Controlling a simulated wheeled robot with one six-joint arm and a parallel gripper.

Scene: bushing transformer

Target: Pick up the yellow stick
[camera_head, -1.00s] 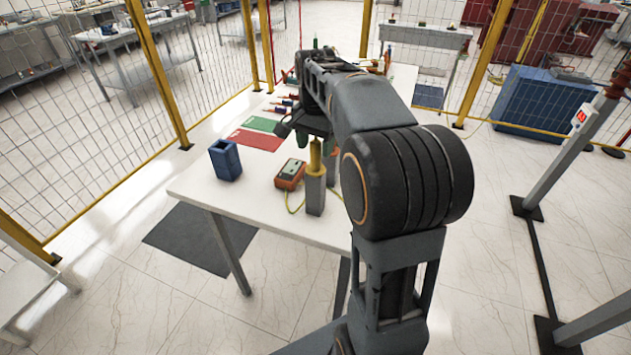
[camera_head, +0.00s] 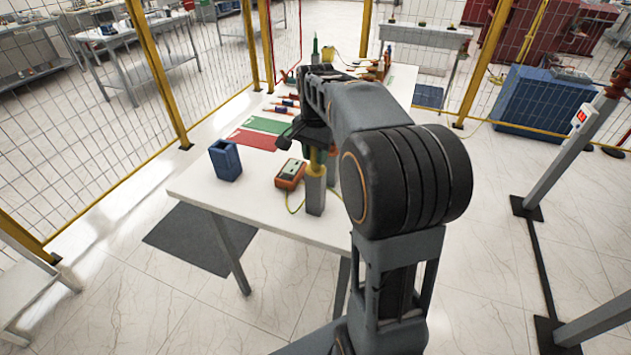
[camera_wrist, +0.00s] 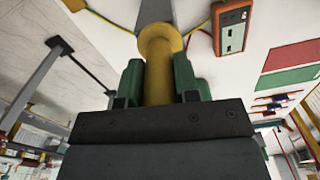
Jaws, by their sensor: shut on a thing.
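The yellow stick (camera_wrist: 158,68) stands between the two green fingers of my gripper (camera_wrist: 158,85) in the wrist view. The fingers are shut on it, one on each side. In the head view a short part of the yellow stick (camera_head: 314,166) shows above a grey square holder (camera_head: 315,192), which stands upright on the white table. The stick's lower end looks to be in the holder. My gripper (camera_head: 316,150) is directly above the holder, and my arm hides most of its fingers and the stick's top.
An orange meter (camera_head: 290,174) with a yellow cable lies just left of the holder. A blue open box (camera_head: 225,160) stands at the table's left. Red (camera_head: 254,139) and green (camera_head: 267,125) mats and several screwdrivers (camera_head: 287,105) lie farther back.

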